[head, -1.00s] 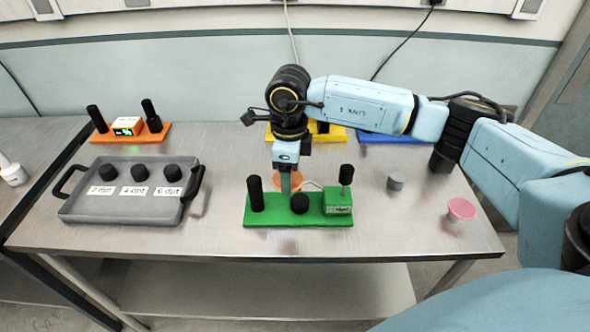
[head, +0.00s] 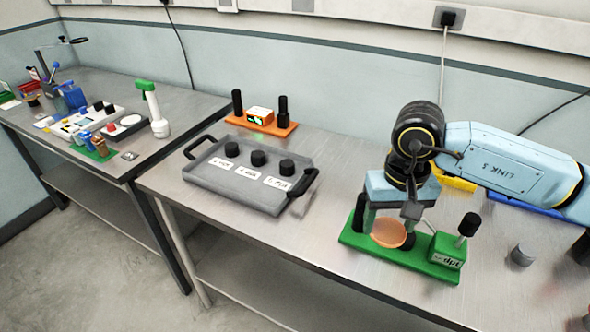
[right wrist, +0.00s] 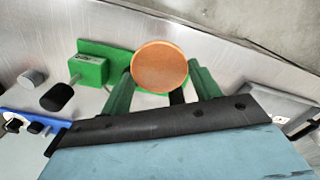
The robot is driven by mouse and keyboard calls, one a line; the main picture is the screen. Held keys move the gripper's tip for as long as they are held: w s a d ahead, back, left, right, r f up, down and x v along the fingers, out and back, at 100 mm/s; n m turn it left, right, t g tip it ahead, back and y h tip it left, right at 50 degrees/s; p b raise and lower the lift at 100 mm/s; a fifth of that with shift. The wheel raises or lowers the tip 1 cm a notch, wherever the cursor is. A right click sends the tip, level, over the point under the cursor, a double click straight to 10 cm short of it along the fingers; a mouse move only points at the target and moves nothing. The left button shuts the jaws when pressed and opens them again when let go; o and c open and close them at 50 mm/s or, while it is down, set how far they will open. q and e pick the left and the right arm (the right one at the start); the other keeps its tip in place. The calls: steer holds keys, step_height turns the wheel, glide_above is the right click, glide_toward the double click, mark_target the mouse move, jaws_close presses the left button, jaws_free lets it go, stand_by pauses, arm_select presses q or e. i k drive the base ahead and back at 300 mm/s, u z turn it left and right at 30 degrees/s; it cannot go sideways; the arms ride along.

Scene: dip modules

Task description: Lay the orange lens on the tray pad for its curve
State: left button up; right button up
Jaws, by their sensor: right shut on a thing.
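The orange lens (head: 388,236), a round disc, is held between the fingers of my right gripper (head: 386,218). It is at the green module (head: 425,268), which has black posts and a small dpt display box. In the right wrist view the lens (right wrist: 159,66) sits between the two green fingers, and the green module (right wrist: 101,52) shows behind it. I cannot tell whether the lens touches the module. The grey tray (head: 228,193) has three round black pads (head: 258,158), each with a white label; the lettering is too blurred to read surely. My left gripper is out of view.
An orange module (head: 262,128) with two black posts stands behind the tray. A grey knob (head: 521,256) stands right of the green module. The tray has raised dark handles (head: 304,181). Metal tabletop between tray and green module is clear. A second table (head: 190,98) holds other items.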

mark_target(286, 163)
steer(key=z, duration=0.05)
steer(key=k, duration=0.5)
steer(key=u, duration=1.05)
steer(key=i, duration=1.75)
steer(key=z, duration=1)
